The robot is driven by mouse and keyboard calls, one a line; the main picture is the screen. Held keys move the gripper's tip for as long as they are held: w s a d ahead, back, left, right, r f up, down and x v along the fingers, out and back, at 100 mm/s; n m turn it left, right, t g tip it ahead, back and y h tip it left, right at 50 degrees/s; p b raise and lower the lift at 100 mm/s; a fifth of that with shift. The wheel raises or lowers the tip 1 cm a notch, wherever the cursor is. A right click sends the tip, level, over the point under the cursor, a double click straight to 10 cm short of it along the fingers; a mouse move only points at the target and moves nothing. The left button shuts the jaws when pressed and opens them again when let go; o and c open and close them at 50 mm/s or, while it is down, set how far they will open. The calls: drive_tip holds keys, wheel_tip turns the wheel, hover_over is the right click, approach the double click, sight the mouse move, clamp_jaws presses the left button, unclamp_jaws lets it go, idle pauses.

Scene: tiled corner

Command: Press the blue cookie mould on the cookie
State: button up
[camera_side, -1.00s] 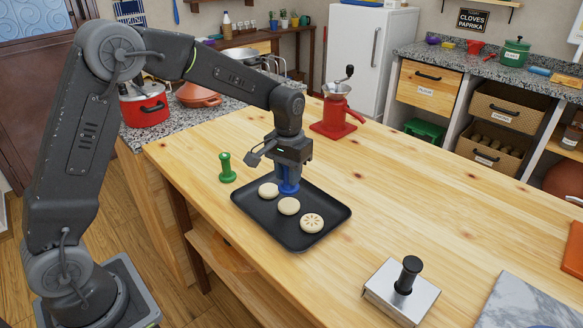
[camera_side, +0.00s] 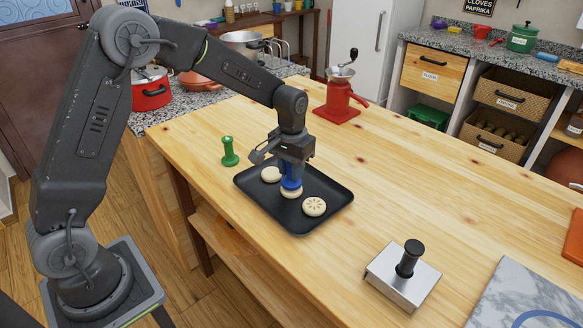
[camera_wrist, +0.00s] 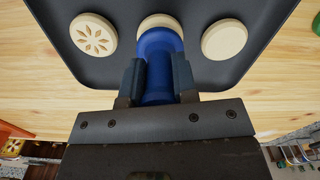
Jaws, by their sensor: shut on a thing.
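My gripper (camera_side: 292,166) is shut on the blue cookie mould (camera_side: 291,184), which is upright over the middle cookie (camera_side: 291,194) on the black tray (camera_side: 329,224). In the wrist view, the blue mould (camera_wrist: 158,60) sits between my fingers and hides most of that cookie (camera_wrist: 158,20). I cannot tell whether the mould touches it. A plain cookie (camera_side: 270,174) lies on one side. A cookie with a flower pattern (camera_side: 314,207) lies on the other; it also shows in the wrist view (camera_wrist: 93,35).
A green mould (camera_side: 229,152) stands on the wooden table left of the tray. A red grinder (camera_side: 337,100) stands behind. A metal block with a black knob (camera_side: 385,277) and a marble slab (camera_side: 520,290) are at the front right. Bare table lies between them.

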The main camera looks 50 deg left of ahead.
drive_tip(key=shift+f, duration=0.55)
idle(1.0)
drive_tip(key=shift+r, duration=3.55)
